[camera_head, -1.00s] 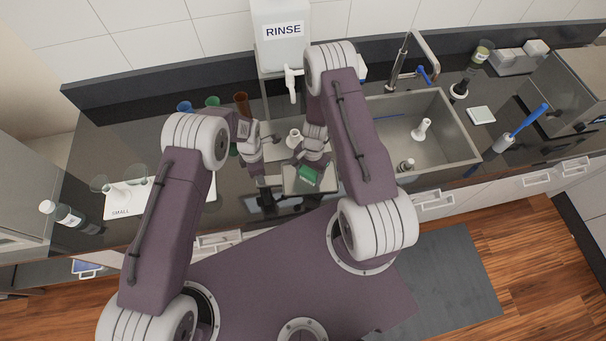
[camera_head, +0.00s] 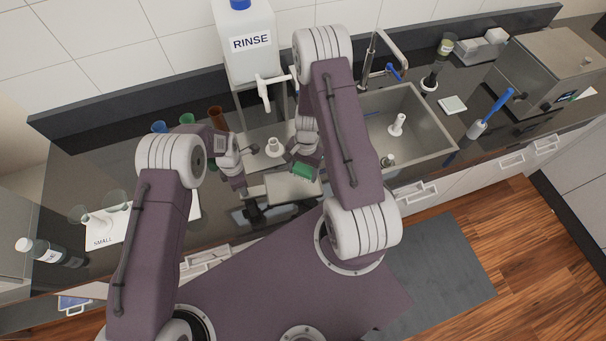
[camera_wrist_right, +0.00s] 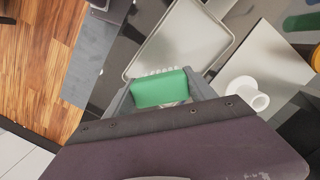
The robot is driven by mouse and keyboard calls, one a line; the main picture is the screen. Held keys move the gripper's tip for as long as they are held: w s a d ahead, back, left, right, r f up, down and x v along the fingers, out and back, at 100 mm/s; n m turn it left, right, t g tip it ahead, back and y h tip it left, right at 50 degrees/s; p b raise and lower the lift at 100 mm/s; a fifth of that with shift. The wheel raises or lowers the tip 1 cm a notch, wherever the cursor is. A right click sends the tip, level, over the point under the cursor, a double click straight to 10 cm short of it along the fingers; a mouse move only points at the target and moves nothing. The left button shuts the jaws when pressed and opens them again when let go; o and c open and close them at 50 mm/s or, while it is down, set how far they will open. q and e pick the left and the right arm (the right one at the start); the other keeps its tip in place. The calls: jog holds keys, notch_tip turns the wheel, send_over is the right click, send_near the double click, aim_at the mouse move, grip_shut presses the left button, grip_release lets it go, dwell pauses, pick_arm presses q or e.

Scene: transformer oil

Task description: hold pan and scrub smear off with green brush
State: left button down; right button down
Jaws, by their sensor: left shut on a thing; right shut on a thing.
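A shallow pale metal pan (camera_head: 288,189) is above the counter's front in the head view; the right wrist view shows its inside and rim (camera_wrist_right: 182,38). My left gripper (camera_head: 241,189) is shut at the pan's left end, its fingertips small and partly hidden. My right gripper (camera_wrist_right: 161,94) is shut on the green brush (camera_wrist_right: 160,88), whose pale bristles point toward the pan. In the head view the brush (camera_head: 303,171) is at the pan's upper right edge; I cannot tell if it touches. No smear can be made out on the visible pan surface.
A RINSE container (camera_head: 246,45) with a white tap stands behind. A sink (camera_head: 410,125) with a white piece inside is to the right. Several coloured cups stand at the back left.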

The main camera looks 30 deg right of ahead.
jog(key=shift+r, duration=1.2)
pick_arm(q)
jog(key=c, duration=1.1)
grip_release()
notch_tip(320, 180, up, 12)
